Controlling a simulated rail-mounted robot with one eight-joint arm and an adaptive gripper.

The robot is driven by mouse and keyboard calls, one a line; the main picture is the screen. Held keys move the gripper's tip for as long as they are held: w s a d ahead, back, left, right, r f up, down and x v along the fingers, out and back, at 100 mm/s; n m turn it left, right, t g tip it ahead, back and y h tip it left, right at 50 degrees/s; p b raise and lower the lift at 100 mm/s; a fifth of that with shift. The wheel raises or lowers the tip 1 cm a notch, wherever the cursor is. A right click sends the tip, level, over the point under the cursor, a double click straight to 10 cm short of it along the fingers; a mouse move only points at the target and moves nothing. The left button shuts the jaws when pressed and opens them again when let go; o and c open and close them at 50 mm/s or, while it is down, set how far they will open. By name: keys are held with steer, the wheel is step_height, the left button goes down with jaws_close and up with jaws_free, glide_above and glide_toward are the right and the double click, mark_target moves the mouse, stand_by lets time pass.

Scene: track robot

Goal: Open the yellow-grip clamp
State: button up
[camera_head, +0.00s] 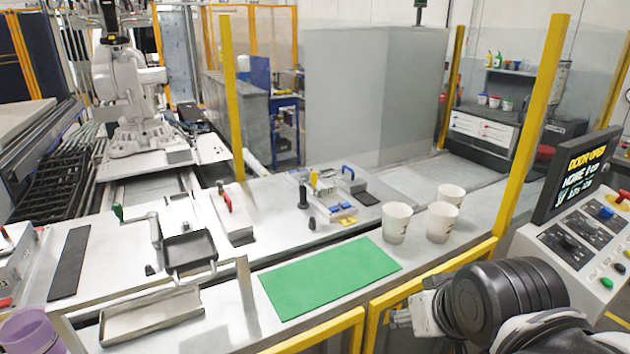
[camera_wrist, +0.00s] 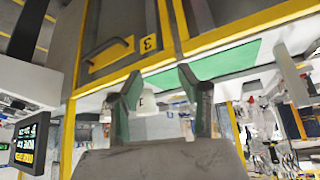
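The yellow-grip clamp (camera_head: 314,182) stands on the workbench in the head view, among small fixtures right of the middle. Its yellow grip points up. It is too small to tell whether it is open or closed. My gripper (camera_head: 402,318) is at the lower right of the head view, beside the bench's front edge and far from the clamp. In the wrist view my gripper (camera_wrist: 160,92) shows two green-padded fingers spread apart with nothing held between them. I cannot make out the clamp in the wrist view.
A blue-handled clamp (camera_head: 350,174) stands right of the yellow one, and a red-handled clamp (camera_head: 225,198) stands left. Three white cups (camera_head: 397,223) stand near the right front. A green mat (camera_head: 330,277) lies in front. A yellow post (camera_head: 530,125) rises at right.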

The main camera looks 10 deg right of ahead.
steer(key=shift+r, duration=0.1)
steer(key=shift+c, duration=0.4)
step_height(320, 180, up, 16)
steer(key=n+g+y+p, duration=0.3)
steer(key=n+p, duration=0.3)
steer(key=n, duration=0.1)
glide_above(316, 174)
steer(key=s+d, duration=0.2)
steer(key=s, duration=0.2)
steer(key=x, duration=0.4)
steer(key=p+x, duration=0.1)
steer(key=x, duration=0.4)
steer(key=d+x, duration=0.1)
steer(key=x, duration=0.3)
steer(key=shift+a+f, duration=0.1)
steer(key=shift+f, duration=0.25)
jaws_close()
